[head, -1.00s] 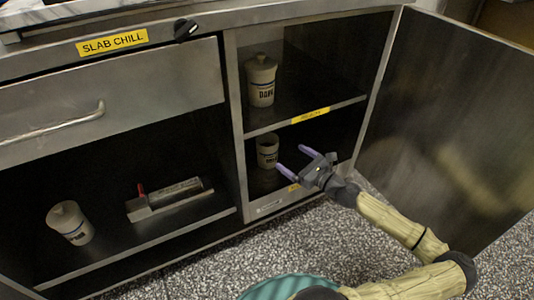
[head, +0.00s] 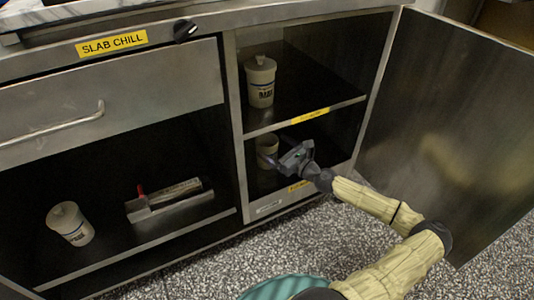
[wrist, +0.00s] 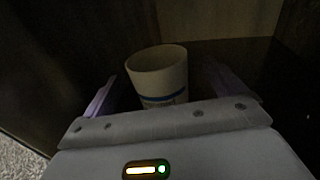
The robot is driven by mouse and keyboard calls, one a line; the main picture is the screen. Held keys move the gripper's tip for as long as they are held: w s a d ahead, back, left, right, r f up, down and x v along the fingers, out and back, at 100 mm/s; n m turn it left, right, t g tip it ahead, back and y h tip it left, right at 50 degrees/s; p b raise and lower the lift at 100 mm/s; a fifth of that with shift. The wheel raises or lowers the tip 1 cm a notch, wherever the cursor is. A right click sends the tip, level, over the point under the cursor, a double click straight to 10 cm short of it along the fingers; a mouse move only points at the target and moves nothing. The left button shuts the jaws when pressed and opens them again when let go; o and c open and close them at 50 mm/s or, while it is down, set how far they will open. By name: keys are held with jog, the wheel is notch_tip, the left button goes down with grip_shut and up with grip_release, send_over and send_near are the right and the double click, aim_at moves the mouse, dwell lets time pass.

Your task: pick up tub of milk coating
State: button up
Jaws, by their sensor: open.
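A pale, open-topped tub (head: 266,146) stands upright on the lower shelf of the right-hand cabinet bay. In the wrist view this tub (wrist: 158,74) shows a blue band and stands between my two purple fingers, with no clear contact seen. My gripper (head: 280,160) is open and reaches into that lower compartment. My gripper hides the tub's lower front, so I cannot read its label. A lidded pale tub (head: 260,82) with dark lettering stands on the shelf above; its wording is too blurred to read surely.
The open steel door (head: 445,130) stands right of my arm. The upper shelf's edge (head: 310,114) runs above my gripper. The left bay holds another lidded tub (head: 70,224) and a metal tool tray (head: 168,201). A drawer (head: 110,95) is shut above them.

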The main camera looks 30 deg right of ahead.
aim_at(260, 137)
jog(key=x, duration=0.4)
jog(key=shift+a+r, duration=0.1)
jog(key=shift+r, duration=0.05)
jog(key=shift+a, duration=0.1)
jog(key=c, duration=1.8)
jog(key=shift+c, duration=0.2)
jog(key=shift+r, duration=0.1)
